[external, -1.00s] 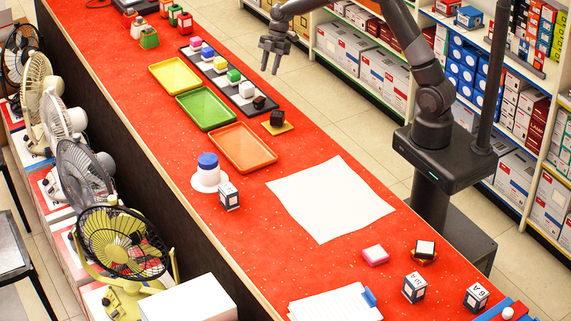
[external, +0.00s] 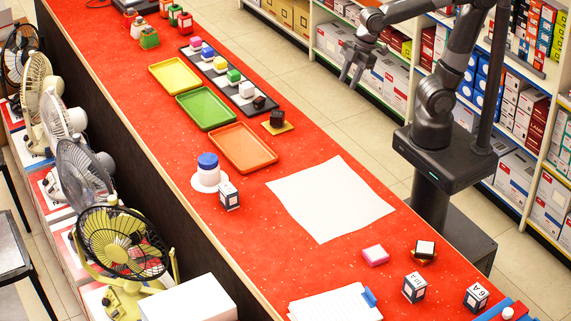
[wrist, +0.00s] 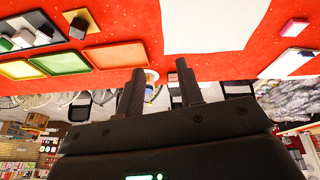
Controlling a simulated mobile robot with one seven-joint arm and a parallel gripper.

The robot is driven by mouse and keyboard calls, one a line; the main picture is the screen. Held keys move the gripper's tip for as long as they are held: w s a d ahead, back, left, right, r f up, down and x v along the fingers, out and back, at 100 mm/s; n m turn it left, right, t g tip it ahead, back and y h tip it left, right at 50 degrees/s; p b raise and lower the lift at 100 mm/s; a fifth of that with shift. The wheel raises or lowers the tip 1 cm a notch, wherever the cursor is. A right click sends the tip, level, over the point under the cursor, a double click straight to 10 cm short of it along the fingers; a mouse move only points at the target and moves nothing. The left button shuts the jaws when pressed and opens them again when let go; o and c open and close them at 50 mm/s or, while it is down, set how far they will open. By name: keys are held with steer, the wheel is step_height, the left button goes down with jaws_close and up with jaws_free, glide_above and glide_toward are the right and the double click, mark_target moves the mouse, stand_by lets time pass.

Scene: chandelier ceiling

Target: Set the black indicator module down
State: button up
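A black cube (external: 277,118), which looks like the black indicator module, sits on a small tan pad (external: 288,128) at the far edge of the red counter. In the wrist view, which is upside down, the cube (wrist: 78,28) also rests on its pad. A smaller dark block (external: 259,102) stands at the near end of the long black tray (external: 188,49). My gripper (external: 350,74) hangs over the aisle, right of the cube and apart from it. Its two fingers (wrist: 156,72) are spread with nothing held between them.
Yellow (external: 175,76), green (external: 206,109) and orange (external: 244,148) trays lie on the counter, along with a white sheet (external: 330,198). Marked cubes, a pink block (external: 375,254) and a blue-capped jar (external: 208,170) stand nearby. Stocked shelves (external: 385,75) line the aisle behind my arm.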

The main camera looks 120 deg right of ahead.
steer(key=s+a+f+m+t, duration=0.1)
steer(key=s+a, duration=0.6)
steer(key=s, duration=0.2)
steer(key=shift+f+y, duration=0.2)
steer(key=shift+y, duration=0.1)
steer(key=shift+a, duration=0.1)
stand_by(0.6)
